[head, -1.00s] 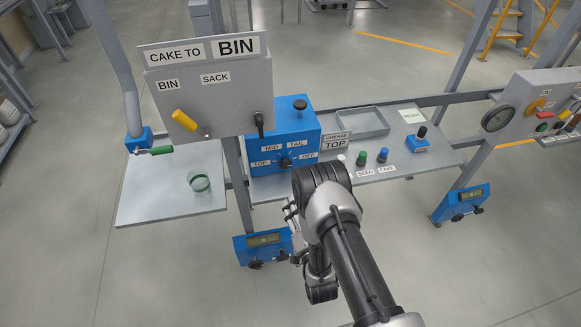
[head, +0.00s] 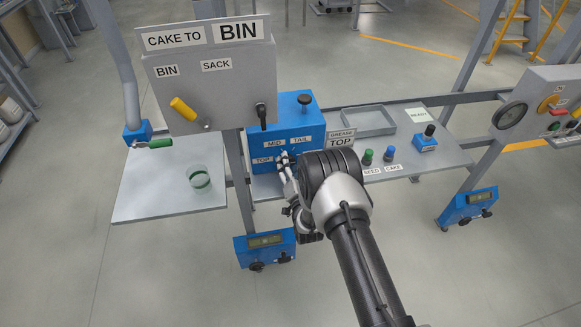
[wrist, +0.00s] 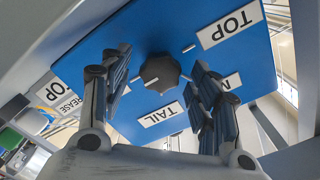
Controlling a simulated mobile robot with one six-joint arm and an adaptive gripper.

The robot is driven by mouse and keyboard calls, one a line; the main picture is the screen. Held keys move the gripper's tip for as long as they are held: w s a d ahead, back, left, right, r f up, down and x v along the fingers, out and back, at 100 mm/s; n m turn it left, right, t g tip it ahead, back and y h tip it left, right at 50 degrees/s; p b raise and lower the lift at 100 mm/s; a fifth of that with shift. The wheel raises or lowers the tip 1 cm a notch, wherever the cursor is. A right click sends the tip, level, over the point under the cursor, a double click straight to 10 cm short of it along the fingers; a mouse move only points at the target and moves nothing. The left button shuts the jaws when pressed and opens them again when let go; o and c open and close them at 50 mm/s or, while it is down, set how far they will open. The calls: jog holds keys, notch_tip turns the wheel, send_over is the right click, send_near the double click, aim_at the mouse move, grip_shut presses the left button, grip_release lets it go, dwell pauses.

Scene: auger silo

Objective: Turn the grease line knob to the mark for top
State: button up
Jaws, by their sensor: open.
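The grease line knob, a dark lobed dial (wrist: 160,72), sits on the blue box (head: 284,126). Around it are labels TOP (wrist: 228,26), MID, partly covered, and TAIL (wrist: 160,114); OFF is hidden from both views. A pale mark at the knob's lower left in the wrist view seems to lie on the knob; another pale tick lies toward TOP. My gripper (wrist: 162,64) is open, one finger on each side of the knob. Contact cannot be told. In the head view my gripper (head: 284,161) covers the knob. A GREASE TOP sign (head: 341,139) stands beside the box.
A grey panel (head: 212,90) with yellow and black levers stands left of the box. A glass (head: 199,179) is on the left shelf. Green and blue knobs (head: 378,156) and a grey tray (head: 368,121) are to the right. A black-knobbed post tops the box.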

jog(key=shift+w, duration=0.25)
jog(key=shift+c, duration=0.6)
jog(key=c, duration=0.9)
